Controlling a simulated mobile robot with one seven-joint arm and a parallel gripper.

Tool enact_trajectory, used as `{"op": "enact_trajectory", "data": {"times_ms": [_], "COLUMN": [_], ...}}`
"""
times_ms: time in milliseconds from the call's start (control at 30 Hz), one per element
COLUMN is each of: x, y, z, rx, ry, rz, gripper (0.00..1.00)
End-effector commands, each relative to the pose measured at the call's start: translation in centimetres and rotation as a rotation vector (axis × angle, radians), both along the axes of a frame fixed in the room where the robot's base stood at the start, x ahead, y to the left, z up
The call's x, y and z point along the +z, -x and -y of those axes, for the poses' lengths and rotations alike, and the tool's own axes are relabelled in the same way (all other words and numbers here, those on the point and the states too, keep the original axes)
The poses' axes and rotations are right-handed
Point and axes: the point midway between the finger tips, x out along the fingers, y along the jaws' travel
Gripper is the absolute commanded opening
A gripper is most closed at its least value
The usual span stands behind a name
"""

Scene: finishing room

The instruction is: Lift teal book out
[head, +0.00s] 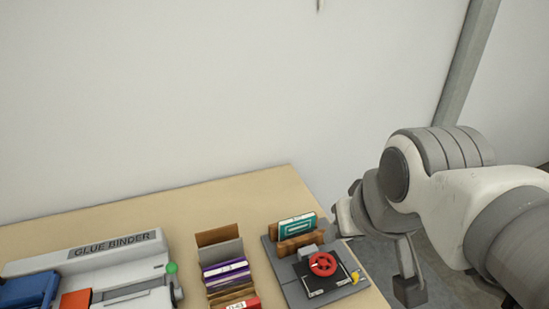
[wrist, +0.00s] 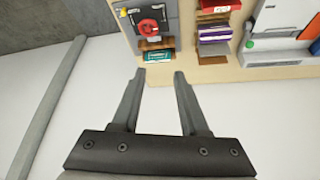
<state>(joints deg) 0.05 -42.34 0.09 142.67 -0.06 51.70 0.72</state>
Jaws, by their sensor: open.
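The teal book (head: 296,226) stands upright in a brown wooden holder (head: 300,242) at the back of a grey press plate near the table's right end. In the wrist view the teal book (wrist: 158,57) shows just beyond my fingertips. My gripper (wrist: 159,75) is open and empty, with its two fingers apart and the book not between them. In the head view my gripper (head: 345,220) is to the right of the book, partly hidden by its own wrist; its fingers are hard to make out.
A red handwheel (head: 323,264) sits on the grey plate in front of the holder. A cardboard box (head: 220,252) with purple and red books stands to the left. A glue binder (head: 115,245) fills the table's left side. A plain wall rises behind the table.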

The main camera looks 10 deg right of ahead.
Motion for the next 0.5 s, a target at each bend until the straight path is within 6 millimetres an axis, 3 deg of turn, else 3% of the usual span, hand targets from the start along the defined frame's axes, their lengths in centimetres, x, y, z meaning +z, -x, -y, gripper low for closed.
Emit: {"op": "enact_trajectory", "data": {"times_ms": [167, 500], "x": [0.5, 0.7], "y": [-2.4, -10.6], "z": [0.0, -0.1], "rx": [-0.086, -0.37], "ry": [-0.027, -0.11], "rz": [-0.041, -0.149], "gripper": [0.57, 0.57]}}
